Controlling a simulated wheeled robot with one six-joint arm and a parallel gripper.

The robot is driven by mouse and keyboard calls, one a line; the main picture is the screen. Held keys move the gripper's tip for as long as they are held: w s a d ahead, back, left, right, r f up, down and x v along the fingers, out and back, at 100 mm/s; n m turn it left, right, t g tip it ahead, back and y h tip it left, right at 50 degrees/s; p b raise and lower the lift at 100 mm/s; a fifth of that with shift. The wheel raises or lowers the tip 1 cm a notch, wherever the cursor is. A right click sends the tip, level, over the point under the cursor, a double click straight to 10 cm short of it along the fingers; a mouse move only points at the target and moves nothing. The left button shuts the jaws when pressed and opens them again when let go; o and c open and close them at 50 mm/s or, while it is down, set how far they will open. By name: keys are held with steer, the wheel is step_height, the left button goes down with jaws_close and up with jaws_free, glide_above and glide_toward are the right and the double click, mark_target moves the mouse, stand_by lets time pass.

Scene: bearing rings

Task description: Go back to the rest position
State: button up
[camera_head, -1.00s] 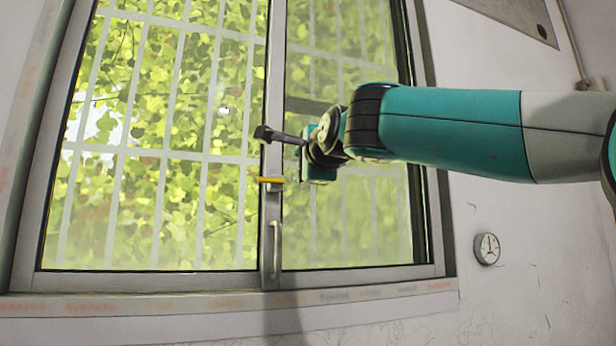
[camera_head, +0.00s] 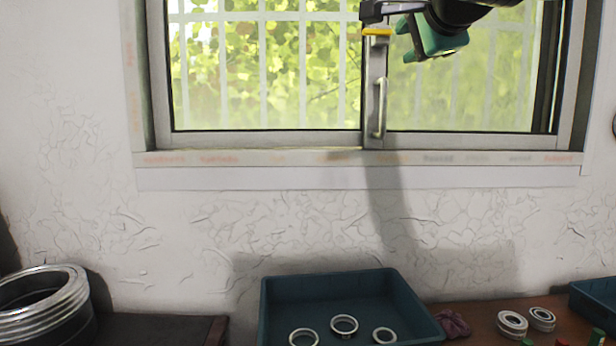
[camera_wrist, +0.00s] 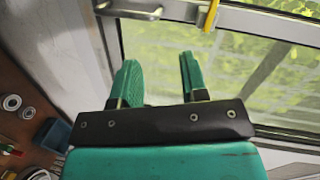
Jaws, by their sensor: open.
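My gripper (camera_head: 405,42) is raised high at the top of the head view, in front of the window. In the wrist view its two green fingers (camera_wrist: 159,78) stand apart with nothing between them. In the head view, three metal rings lie in a blue tray (camera_head: 425,318): a left ring (camera_head: 304,331), a middle ring (camera_head: 343,318) and a right ring (camera_head: 384,330). The gripper is well above the tray and apart from it.
Another blue container (camera_head: 595,298) is at the right edge. Large stacked rings (camera_head: 42,310) stand at the left. The window handle (camera_head: 381,107) is near the gripper.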

steer(key=s+a+f+n+g+y, duration=0.1)
steer(key=s+a+f+n+g, duration=0.1)
steer(key=s+f+n+g, duration=0.9)
steer(key=s+a+f+n+y, duration=0.15)
steer(key=s+f+n, duration=0.35)
steer(key=f, duration=1.2)
steer(key=s+f+n+g+p, duration=0.1)
steer(key=s+f+n+g, duration=0.4)
steer(key=s, duration=0.9)
step_height(320, 180, down, 3)
steer(key=shift+s+d+f, duration=0.15)
steer(key=shift+s+f, duration=0.05)
steer(key=shift+s, duration=0.2)
